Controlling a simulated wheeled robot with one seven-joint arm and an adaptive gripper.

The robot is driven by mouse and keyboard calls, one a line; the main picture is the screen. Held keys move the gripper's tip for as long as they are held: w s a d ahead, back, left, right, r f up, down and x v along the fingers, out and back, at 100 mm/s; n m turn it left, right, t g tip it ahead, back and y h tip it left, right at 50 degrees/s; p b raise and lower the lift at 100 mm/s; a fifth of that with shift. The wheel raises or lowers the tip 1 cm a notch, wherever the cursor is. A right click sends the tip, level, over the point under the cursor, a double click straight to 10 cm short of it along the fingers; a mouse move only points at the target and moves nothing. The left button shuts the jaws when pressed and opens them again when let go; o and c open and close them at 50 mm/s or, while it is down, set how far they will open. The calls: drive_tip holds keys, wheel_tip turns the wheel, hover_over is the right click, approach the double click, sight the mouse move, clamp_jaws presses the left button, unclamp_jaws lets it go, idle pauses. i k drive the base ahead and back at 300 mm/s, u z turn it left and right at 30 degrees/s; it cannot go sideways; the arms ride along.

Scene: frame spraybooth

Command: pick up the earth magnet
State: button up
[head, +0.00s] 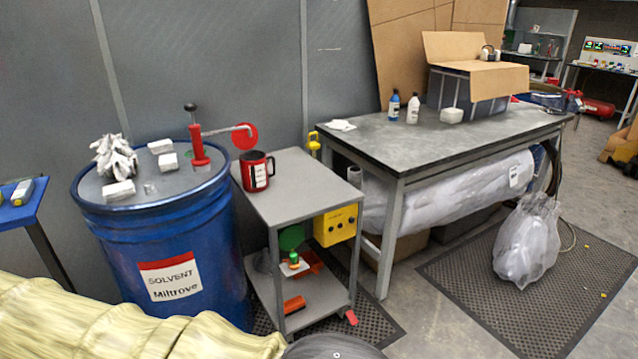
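I cannot make out the earth magnet with certainty in the head view. A small green and white piece with an orange base (291,261) stands on the lower part of the grey cart (293,193), in front of a dark green round thing. An orange block (294,304) lies on the cart's bottom shelf. My gripper is not in view.
A blue solvent drum (165,255) with a red hand pump (198,145) stands left of the cart. A red mug (256,171) stands on the cart top. A grey workbench (445,135) is to the right, with bottles and a box. A bagged bundle (527,243) lies on the floor mat.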

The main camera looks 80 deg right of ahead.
sight(294, 265)
drive_tip(key=z, duration=1)
drive_tip(key=i, duration=0.9)
drive_tip(key=z, duration=0.85)
